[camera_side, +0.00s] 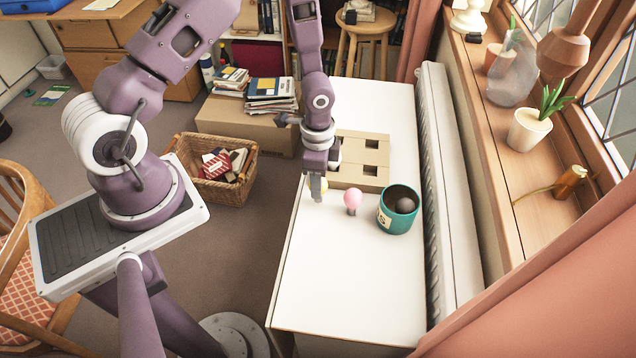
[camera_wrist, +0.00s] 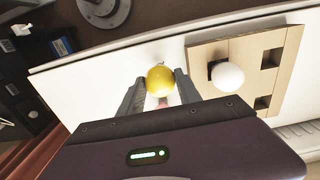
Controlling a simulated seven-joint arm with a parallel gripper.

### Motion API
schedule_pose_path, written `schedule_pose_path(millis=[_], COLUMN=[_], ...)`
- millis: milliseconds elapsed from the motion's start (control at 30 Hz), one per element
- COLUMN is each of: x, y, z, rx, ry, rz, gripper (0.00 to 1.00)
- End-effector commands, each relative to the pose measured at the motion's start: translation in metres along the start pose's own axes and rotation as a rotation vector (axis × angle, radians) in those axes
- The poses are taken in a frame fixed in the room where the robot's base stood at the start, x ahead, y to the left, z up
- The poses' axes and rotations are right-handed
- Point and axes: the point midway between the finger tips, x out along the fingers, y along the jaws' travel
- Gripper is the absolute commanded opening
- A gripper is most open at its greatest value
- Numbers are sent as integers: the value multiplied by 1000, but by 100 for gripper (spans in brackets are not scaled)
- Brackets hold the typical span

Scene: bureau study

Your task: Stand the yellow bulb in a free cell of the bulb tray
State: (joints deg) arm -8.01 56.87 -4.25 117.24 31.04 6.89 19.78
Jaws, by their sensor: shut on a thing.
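My gripper (camera_wrist: 160,85) is shut on the yellow bulb (camera_wrist: 161,80), its round glass between the two fingers. In the side view my gripper (camera_side: 318,190) is just left of the tray's near corner and hides most of the yellow bulb (camera_side: 324,184). I cannot tell whether the bulb touches the table. The pale wooden bulb tray (camera_side: 350,180) lies to the right of my gripper. A white bulb (camera_wrist: 228,76) stands in one tray cell. Two square cells on the tray's far side in the wrist view (camera_wrist: 285,82) look empty.
A pink bulb (camera_side: 353,199) stands on the white table (camera_side: 330,275) close to my gripper. A teal pot (camera_side: 392,220) holding a dark round thing stands right of it. A radiator (camera_side: 440,190) runs along the table's right side. The table's near part is clear.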

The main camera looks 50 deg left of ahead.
Motion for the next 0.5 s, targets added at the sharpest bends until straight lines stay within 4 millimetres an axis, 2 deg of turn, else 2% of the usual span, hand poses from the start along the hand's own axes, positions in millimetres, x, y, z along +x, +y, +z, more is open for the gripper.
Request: schedule_pose_path(millis=[500], x=[-41], y=[0], z=[0], rx=[0], ry=[1], rz=[-1], gripper=[11])
